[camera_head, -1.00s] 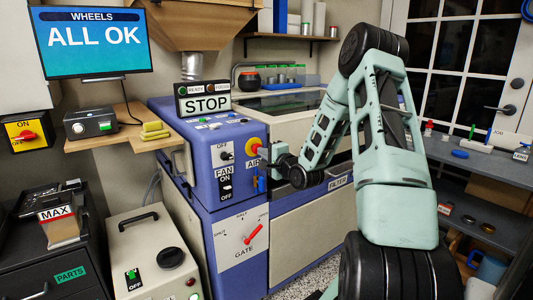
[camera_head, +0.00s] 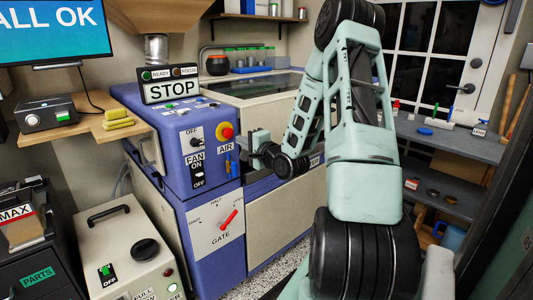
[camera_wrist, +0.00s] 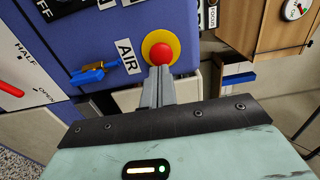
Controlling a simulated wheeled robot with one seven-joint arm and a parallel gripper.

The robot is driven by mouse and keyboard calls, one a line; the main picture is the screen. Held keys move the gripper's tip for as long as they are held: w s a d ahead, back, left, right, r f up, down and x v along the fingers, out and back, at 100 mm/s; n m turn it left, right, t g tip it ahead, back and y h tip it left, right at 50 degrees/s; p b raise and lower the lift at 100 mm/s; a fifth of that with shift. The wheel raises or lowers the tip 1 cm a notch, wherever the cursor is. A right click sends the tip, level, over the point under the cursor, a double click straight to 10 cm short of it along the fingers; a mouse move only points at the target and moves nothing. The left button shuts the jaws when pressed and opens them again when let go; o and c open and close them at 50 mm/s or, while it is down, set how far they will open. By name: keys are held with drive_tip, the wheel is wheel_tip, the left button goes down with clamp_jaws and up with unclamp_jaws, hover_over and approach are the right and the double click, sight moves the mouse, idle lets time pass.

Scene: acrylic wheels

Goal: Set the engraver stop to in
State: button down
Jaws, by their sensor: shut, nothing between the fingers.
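The engraver stop is a round red button (camera_head: 226,132) on a yellow ring, on the blue end panel of the engraver (camera_head: 170,160), above the AIR label.
A STOP sign (camera_head: 173,88) with READY and FOCUS lamps stands on the engraver. A blue air valve handle (camera_head: 229,167), the FAN switch (camera_head: 197,174) and the red GATE pointer (camera_head: 228,219) are near the button. A pale wheeled unit (camera_head: 130,250) stands at left.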

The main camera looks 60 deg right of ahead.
drive_tip(key=p+v, duration=0.9)
drive_tip(key=v, duration=0.3)
drive_tip(key=shift+s, duration=0.3)
drive_tip(key=shift+r, duration=0.1)
